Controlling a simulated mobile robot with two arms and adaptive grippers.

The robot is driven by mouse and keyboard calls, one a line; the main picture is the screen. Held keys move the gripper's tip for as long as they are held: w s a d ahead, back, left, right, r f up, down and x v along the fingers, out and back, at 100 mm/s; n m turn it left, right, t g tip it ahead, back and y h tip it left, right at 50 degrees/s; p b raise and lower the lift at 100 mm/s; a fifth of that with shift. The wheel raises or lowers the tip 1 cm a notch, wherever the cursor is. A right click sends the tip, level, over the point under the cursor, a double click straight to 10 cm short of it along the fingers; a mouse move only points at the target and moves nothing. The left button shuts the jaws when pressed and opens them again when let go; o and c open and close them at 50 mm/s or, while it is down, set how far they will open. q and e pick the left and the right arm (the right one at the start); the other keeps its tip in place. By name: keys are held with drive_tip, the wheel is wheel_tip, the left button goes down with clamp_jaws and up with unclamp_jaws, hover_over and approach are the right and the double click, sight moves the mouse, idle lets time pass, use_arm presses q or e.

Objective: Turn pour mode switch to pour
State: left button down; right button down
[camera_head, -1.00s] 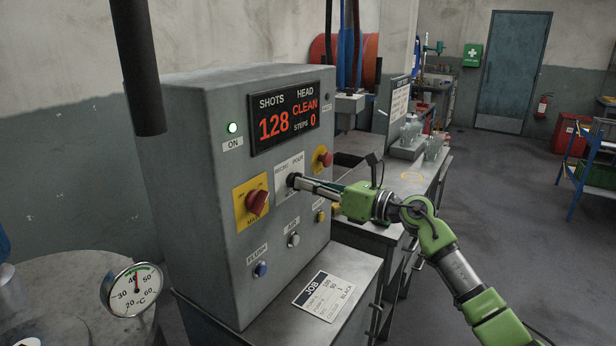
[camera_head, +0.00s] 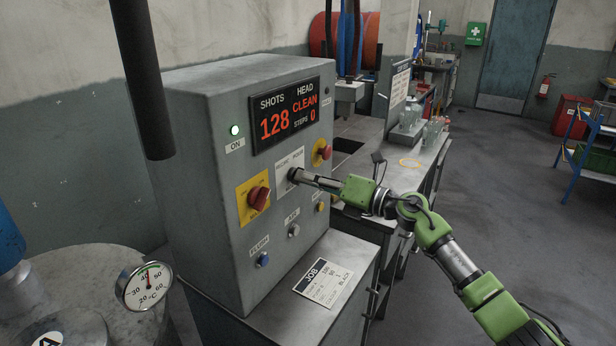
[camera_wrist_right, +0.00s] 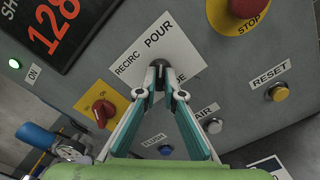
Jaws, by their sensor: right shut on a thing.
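The pour mode switch is a small dark knob (camera_wrist_right: 159,69) on a white label plate (camera_wrist_right: 150,40) marked RECIRC and POUR, with a third label partly hidden by the fingers. My right gripper (camera_wrist_right: 160,82) is shut on this knob, one finger on each side, against the front of the grey control box. In the head view the right gripper (camera_head: 297,176) reaches the plate from the right and covers most of the knob. Which label the knob points to cannot be told. The display (camera_head: 287,115) reads SHOTS 128, HEAD CLEAN, STEPS 0. My left gripper is not in view.
A red rotary switch (camera_head: 258,197) on a yellow plate sits left of the knob, and a red stop button (camera_head: 325,152) to its right. Blue (camera_head: 262,260), grey (camera_head: 293,230) and yellow (camera_head: 320,207) buttons lie below. A job card (camera_head: 323,282) lies on the ledge.

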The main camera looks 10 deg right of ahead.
idle(0.3)
drive_tip(key=c, duration=2.2)
unclamp_jaws()
drive_tip(key=shift+o, duration=0.2)
drive_tip(key=v, duration=1.2)
